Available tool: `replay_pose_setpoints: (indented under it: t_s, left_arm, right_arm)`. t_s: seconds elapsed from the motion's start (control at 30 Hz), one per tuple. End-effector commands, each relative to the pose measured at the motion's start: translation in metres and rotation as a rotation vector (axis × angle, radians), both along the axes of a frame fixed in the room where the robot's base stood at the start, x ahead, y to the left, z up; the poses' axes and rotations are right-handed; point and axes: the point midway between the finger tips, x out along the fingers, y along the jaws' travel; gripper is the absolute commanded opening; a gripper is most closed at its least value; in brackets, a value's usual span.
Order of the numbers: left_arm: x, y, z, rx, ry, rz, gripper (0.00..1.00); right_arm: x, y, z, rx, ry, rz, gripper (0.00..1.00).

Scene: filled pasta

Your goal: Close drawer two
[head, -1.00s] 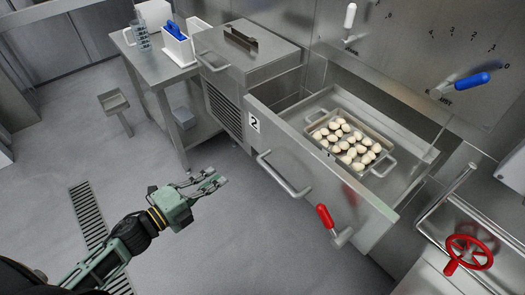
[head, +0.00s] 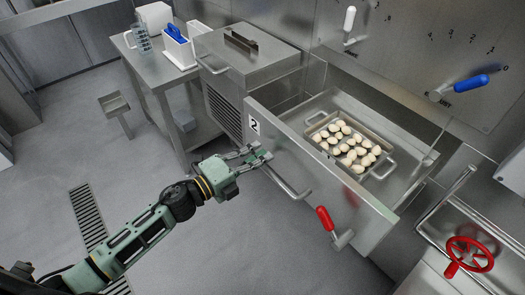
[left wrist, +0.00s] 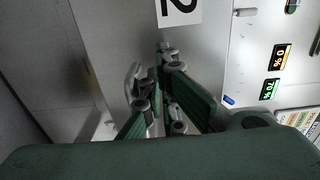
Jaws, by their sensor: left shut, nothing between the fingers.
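Drawer two (head: 345,199) is pulled open from the steel unit, with a "2" label (head: 254,125) at the left end of its front. Its bar handle (head: 287,183) runs along the front. A tray (head: 389,160) with several pale filled pasta pieces lies inside. My left gripper (head: 262,156) is shut and empty, at the left end of the handle, close to the drawer front. In the left wrist view the gripper (left wrist: 168,75) points at the front just below the label (left wrist: 180,10). I cannot tell whether it touches. My right gripper is not in view.
A red-handled valve (head: 328,220) sticks out below the drawer front, right of the handle. A red handwheel (head: 468,257) is at the lower right. A side table (head: 150,70) with a jug and white container stands at back left. The floor in front is clear.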

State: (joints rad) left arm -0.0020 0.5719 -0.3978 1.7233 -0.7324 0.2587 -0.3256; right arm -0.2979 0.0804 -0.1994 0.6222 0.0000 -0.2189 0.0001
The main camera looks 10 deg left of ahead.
Motion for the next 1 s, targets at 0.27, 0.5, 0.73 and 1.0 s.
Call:
replay_pose_setpoints:
  t_s: [0.27, 0.5, 0.73, 1.0]
  left_arm:
    - [0.013, -0.01, 0.0, -0.001, 0.001, 0.0, 0.0]
    - [0.013, -0.01, 0.0, -0.001, 0.001, 0.001, 0.0]
    - [0.017, -0.013, 0.0, -0.001, -0.001, 0.001, 0.0]
    - [0.044, -0.034, 0.002, -0.002, -0.002, 0.001, 0.0]
  right_arm:
    - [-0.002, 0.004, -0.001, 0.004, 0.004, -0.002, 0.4]
    - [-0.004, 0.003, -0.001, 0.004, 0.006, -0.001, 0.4]
    - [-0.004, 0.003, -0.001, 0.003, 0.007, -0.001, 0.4]
    - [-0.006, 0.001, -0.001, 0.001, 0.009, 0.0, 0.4]
